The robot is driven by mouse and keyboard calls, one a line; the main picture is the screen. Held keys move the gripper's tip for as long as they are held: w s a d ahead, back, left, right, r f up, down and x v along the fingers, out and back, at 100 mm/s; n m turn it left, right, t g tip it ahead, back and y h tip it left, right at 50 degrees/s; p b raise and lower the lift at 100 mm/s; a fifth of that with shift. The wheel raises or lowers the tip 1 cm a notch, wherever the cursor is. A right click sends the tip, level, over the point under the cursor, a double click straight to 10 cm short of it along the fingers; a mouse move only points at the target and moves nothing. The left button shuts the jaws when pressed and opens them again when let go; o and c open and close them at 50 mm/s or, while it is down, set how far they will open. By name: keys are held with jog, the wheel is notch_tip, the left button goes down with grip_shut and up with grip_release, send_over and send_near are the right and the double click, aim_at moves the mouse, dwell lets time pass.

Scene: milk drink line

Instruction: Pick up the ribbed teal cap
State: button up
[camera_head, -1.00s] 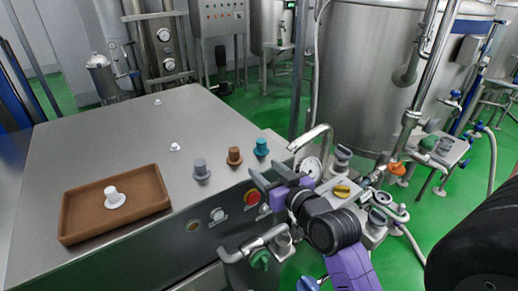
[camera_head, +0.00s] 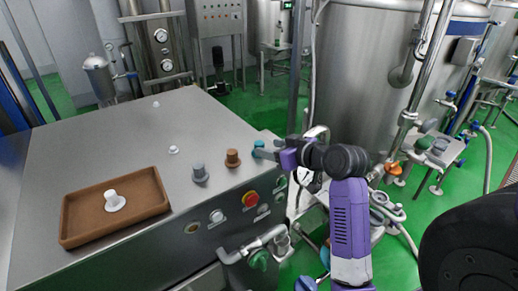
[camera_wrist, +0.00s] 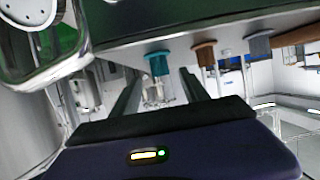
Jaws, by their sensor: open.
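The ribbed teal cap (camera_head: 259,144) stands near the right edge of the steel worktop, and my gripper partly hides it in the head view. In the wrist view the teal cap (camera_wrist: 158,64) hangs upside down in the picture, between the lines of the two dark fingers. My gripper (camera_head: 268,152) reaches in from the right at cap height. In the wrist view my gripper (camera_wrist: 160,80) is open, with nothing seen clamped. Whether a finger touches the cap, I cannot tell.
A brown cap (camera_head: 232,158) and a grey cap (camera_head: 199,172) stand in a row left of the teal one. A brown tray (camera_head: 84,221) holds a white cap (camera_head: 114,201). The worktop's middle is largely clear.

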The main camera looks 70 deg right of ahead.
aim_at(259, 146)
jog(key=shift+p+x, duration=0.8)
jog(key=shift+x, duration=2.35)
grip_shut()
